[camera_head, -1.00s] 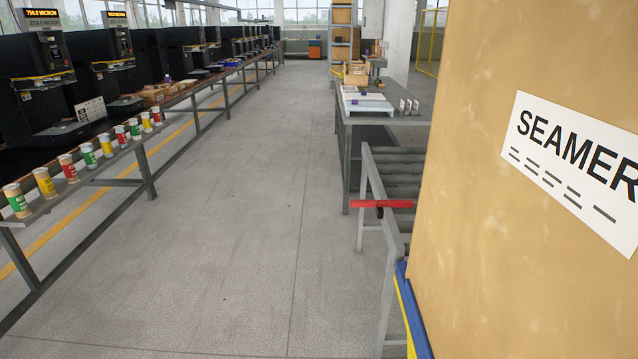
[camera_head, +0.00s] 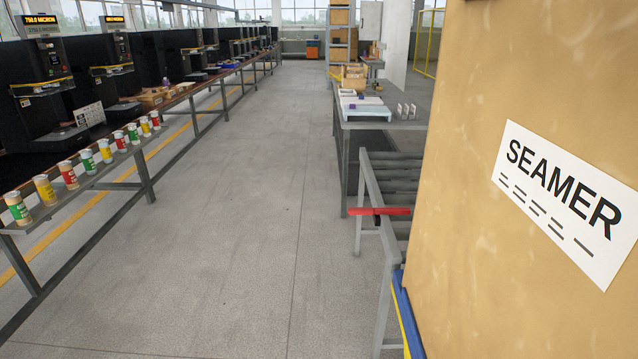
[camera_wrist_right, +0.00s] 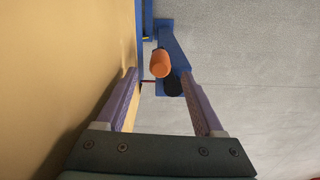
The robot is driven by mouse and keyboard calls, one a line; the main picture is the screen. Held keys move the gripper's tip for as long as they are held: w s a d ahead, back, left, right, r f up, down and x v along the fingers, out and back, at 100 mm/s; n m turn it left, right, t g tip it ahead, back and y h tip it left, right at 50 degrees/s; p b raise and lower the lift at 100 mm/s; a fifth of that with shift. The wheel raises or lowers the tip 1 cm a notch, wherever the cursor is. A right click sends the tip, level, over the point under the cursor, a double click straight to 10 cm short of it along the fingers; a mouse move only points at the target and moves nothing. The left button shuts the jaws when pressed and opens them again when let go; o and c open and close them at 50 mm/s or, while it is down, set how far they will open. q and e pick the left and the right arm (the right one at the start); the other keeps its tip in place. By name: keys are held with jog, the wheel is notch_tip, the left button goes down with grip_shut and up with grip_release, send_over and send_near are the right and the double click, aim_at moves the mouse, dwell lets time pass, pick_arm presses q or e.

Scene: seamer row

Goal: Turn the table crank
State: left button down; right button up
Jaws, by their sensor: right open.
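In the right wrist view, a crank with an orange knob (camera_wrist_right: 160,63) and a dark arm or hub (camera_wrist_right: 172,86) sits by a blue frame (camera_wrist_right: 174,45). My right gripper (camera_wrist_right: 158,74) is open, with one finger on each side of the picture. The orange knob lies ahead, between the lines of the two fingers, and appears free of both. How far off it is, I cannot tell. The crank does not show in the head view, and neither gripper is seen there.
A tan panel with a SEAMER sign (camera_head: 562,200) fills the right of the head view. A roller conveyor (camera_head: 394,172) with a red bar (camera_head: 379,211) stands beside it. A long bench with several cans (camera_head: 68,175) runs along the left. The aisle floor between is clear.

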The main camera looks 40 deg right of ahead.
jog(key=shift+r+p, duration=0.45)
jog(key=shift+r, duration=1.2)
